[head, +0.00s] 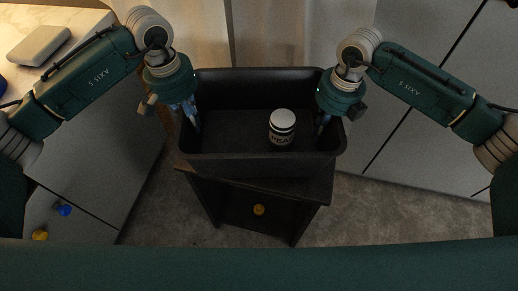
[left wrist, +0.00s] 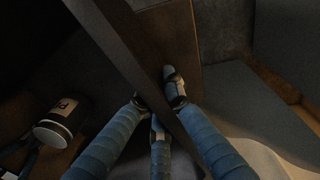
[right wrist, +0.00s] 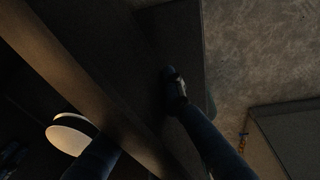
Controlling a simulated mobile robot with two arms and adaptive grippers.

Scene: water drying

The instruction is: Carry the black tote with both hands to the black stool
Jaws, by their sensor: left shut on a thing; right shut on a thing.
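The black tote (head: 240,160) is an open box with a small jar (head: 282,128) with a white lid standing inside it, right of the middle. The tote is over the black stool (head: 225,195); I cannot tell whether it rests on it. My left gripper (head: 193,125) is shut on the tote's left wall, and the wall runs between its blue fingers in the left wrist view (left wrist: 160,100). My right gripper (head: 322,128) is shut on the right wall; its fingers show darkly in the right wrist view. The jar also shows in the left wrist view (left wrist: 58,122) and right wrist view (right wrist: 72,134).
A grey cabinet with a light top (head: 75,25) stands at the left, with a grey flat object (head: 39,45) on it. White cabinet fronts (head: 440,150) stand at the right. Blue (head: 64,210) and yellow (head: 40,235) knobs show at lower left. Grey carpet (head: 355,210) is clear beside the stool.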

